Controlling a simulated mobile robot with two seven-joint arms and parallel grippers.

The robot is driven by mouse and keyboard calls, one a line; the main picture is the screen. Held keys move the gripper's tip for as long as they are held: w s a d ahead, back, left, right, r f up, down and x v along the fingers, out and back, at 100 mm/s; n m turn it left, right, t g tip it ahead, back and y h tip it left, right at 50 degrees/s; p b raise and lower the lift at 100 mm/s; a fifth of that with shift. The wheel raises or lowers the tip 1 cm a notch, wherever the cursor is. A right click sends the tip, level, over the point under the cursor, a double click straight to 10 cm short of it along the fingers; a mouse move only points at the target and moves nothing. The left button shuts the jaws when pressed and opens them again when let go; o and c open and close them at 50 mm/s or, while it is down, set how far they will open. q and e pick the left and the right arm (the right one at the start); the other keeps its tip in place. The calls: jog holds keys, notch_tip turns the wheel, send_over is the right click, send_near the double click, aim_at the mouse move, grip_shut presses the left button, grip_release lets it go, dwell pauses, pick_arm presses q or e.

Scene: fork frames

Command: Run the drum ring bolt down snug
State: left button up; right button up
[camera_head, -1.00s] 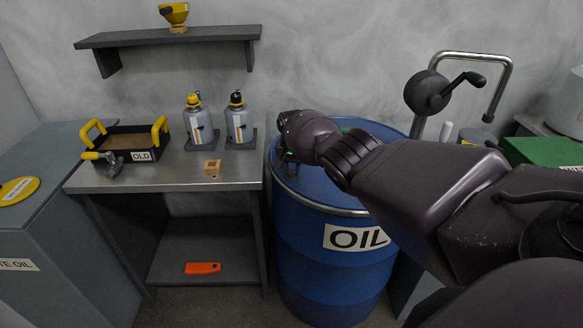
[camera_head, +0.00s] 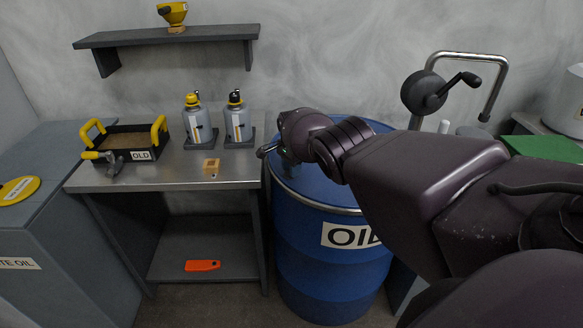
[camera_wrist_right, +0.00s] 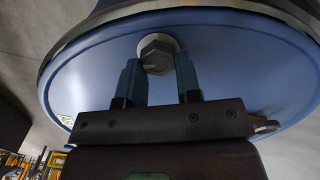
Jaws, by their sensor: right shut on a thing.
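The blue drum (camera_head: 330,275) stands right of the workbench, with a metal ring (camera_head: 318,206) around its lid. My right gripper (camera_head: 284,160) is over the left part of the lid, mostly hidden by its own wrist in the head view. In the right wrist view a grey hex bolt head (camera_wrist_right: 156,53) sits against the blue lid (camera_wrist_right: 90,70). The two fingers of my right gripper (camera_wrist_right: 158,75) lie on either side of it, shut on it. A small metal lug (camera_wrist_right: 265,127) shows at the rim. My left gripper is not in view.
The workbench (camera_head: 235,172) holds two grey bottles (camera_head: 197,122) (camera_head: 238,120), a tray marked OLD (camera_head: 141,156) and a small wooden block (camera_head: 211,167). A black hand crank (camera_head: 425,92) stands behind the drum. An orange item (camera_head: 202,265) lies on the lower shelf.

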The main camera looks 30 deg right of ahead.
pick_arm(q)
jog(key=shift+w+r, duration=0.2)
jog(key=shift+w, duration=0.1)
pick_arm(e)
jog(key=shift+w+d+r+m, duration=0.1)
jog(key=shift+w+r+m, duration=0.1)
jog(key=shift+r+m, duration=0.15)
jog(key=o, duration=0.8)
jog(key=shift+o, duration=0.6)
jog(key=shift+s, duration=0.15)
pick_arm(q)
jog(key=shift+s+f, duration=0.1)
pick_arm(e)
jog(key=shift+f, duration=0.2)
